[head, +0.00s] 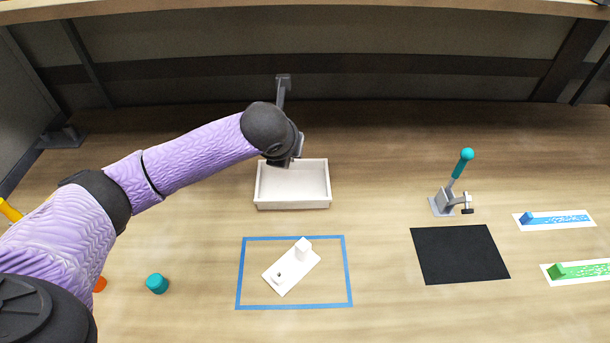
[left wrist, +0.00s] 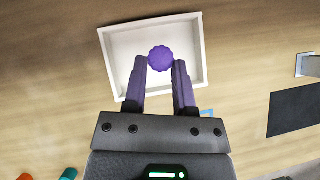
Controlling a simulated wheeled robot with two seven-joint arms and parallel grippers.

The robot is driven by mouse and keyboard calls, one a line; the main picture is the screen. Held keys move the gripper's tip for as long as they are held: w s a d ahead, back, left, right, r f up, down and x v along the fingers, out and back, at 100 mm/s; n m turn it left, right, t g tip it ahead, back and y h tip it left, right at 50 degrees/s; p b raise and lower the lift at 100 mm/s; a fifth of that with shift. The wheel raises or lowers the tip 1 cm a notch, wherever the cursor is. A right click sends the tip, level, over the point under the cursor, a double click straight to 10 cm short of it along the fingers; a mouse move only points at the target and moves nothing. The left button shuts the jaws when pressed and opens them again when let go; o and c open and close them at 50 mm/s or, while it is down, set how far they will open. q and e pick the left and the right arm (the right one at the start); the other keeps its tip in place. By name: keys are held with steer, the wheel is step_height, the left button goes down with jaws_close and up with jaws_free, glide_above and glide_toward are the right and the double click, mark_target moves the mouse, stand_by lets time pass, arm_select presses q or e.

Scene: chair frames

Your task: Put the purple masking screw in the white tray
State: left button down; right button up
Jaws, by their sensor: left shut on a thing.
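The purple masking screw (left wrist: 161,59) shows in the left wrist view as a round, ridged purple head between the fingertips. My left gripper (left wrist: 159,72) is shut on it and holds it over the white tray (left wrist: 117,56). In the head view the white tray (head: 293,205) stands at the back middle of the table, and my left gripper (head: 290,162) hangs over its back left part. The screw is hidden there by my gripper or too small to tell. My right gripper is in neither view.
A blue taped square (head: 295,237) with a white bracket (head: 292,267) lies in front of the tray. A teal cap (head: 157,284) stands at left. A toggle clamp (head: 445,202), a black mat (head: 459,254) and blue and green strips (head: 556,220) lie at right.

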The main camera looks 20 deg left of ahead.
arm_select(q)
step_height(320, 180, down, 8)
steer(key=b, duration=0.3)
steer(key=shift+s, duration=0.1)
steer(key=shift+f, duration=0.1)
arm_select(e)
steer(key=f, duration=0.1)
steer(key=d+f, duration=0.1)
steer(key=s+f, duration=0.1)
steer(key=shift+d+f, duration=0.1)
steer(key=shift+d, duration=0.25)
arm_select(q)
steer(key=shift+c, duration=2.1)
jaws_free()
steer(key=p+v, duration=0.5)
steer(key=v, duration=0.7)
steer(key=shift+p, duration=0.35)
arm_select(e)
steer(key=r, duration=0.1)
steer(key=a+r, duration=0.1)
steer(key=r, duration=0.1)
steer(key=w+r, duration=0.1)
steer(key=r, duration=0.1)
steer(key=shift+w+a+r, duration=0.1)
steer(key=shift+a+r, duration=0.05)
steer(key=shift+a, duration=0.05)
